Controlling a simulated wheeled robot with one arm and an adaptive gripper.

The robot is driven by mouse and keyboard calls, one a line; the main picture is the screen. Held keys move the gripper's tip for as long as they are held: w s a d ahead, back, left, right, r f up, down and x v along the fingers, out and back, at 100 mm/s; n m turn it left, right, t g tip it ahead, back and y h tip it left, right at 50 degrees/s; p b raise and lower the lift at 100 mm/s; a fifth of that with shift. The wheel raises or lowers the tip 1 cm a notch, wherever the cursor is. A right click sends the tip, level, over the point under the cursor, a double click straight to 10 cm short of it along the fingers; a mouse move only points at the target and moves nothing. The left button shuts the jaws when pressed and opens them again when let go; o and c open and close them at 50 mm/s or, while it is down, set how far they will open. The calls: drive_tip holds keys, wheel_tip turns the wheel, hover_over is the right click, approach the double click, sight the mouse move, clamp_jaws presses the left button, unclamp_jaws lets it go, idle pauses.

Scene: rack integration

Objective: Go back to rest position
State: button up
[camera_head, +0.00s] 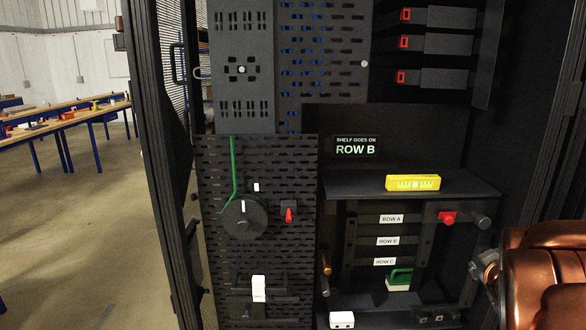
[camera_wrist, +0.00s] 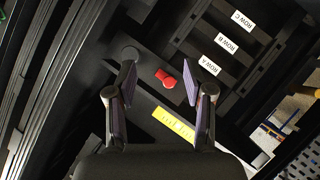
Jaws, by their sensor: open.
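My gripper (camera_wrist: 157,90) is open and empty in the wrist view, its two fingers spread apart. Between and beyond the fingers are a red knob (camera_wrist: 166,78) and a yellow level (camera_wrist: 175,126). In the head view only my copper-coloured arm shows at the lower right edge, and the gripper itself is out of that view. The yellow level (camera_head: 413,183) lies on a black shelf (camera_head: 345,187) in the rack. The red knob (camera_head: 447,217) sits below it at the right end of the row A bar.
Labels for row A (camera_head: 391,218), row B and row C mark the rack bars. A sign (camera_head: 357,146) reads "SHELF GOES ON ROW B". A green-handled item (camera_head: 400,278) and a white block (camera_head: 342,320) sit lower. A dial (camera_head: 244,217) is on the left panel. Open floor (camera_head: 85,220) lies left.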

drive_tip(key=s+a+f+m+g+y+p, duration=0.1)
drive_tip(key=s+a+f+g+y, duration=0.1)
drive_tip(key=s+a+g, duration=0.5)
drive_tip(key=s+a+f+m+g+y+p, duration=0.1)
drive_tip(key=s+a+g, duration=0.6)
drive_tip(key=s+a, duration=1.2)
drive_tip(key=s+f+m+y, duration=0.1)
drive_tip(key=s+f+y, duration=0.1)
drive_tip(key=s, duration=0.6)
drive_tip(key=shift+a+f+y+p, duration=0.2)
drive_tip(key=shift+f+y+p, duration=0.1)
drive_tip(key=shift+f, duration=0.05)
